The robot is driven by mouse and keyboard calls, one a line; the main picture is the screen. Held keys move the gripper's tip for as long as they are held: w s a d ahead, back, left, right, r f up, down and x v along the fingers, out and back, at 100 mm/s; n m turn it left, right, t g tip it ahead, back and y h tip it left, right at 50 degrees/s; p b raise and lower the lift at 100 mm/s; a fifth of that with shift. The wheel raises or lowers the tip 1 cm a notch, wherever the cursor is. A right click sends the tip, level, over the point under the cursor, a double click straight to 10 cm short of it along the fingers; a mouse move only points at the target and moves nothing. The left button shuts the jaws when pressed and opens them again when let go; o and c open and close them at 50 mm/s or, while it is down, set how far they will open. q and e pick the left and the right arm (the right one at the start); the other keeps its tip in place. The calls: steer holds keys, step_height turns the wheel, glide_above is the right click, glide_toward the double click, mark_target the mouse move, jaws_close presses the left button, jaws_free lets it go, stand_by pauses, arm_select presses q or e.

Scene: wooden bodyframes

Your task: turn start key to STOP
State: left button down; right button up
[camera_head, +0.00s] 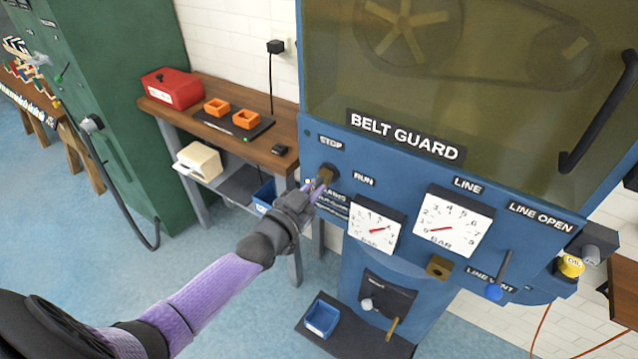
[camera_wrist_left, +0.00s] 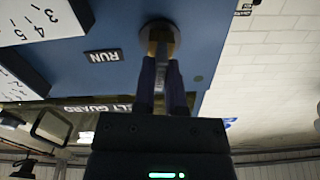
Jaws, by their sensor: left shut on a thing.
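The start key (camera_head: 327,174) is a small brass key in a dark round lock on the blue machine panel. The STOP label (camera_head: 331,142) is above it and the RUN label (camera_head: 364,180) is to its right. My left gripper (camera_head: 318,187) is shut on the key's grip. In the left wrist view the two dark fingers of the gripper (camera_wrist_left: 162,85) close on the brass key (camera_wrist_left: 160,40), and the RUN label (camera_wrist_left: 103,56) shows to the left. The fingers hide part of the key, so its exact angle is hard to tell. My right gripper is not in view.
The BELT GUARD cover (camera_head: 405,136) is above the panel. Two gauges (camera_head: 376,225) and (camera_head: 455,222) sit to the right of the key. A blue-knobbed lever (camera_head: 496,290) is at the lower right. A wooden bench (camera_head: 262,150) with orange trays stands behind, to the left.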

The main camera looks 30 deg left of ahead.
arm_select(q)
steer(key=c, duration=1.1)
jaws_free()
steer(key=shift+n, duration=1)
steer(key=o, duration=0.5)
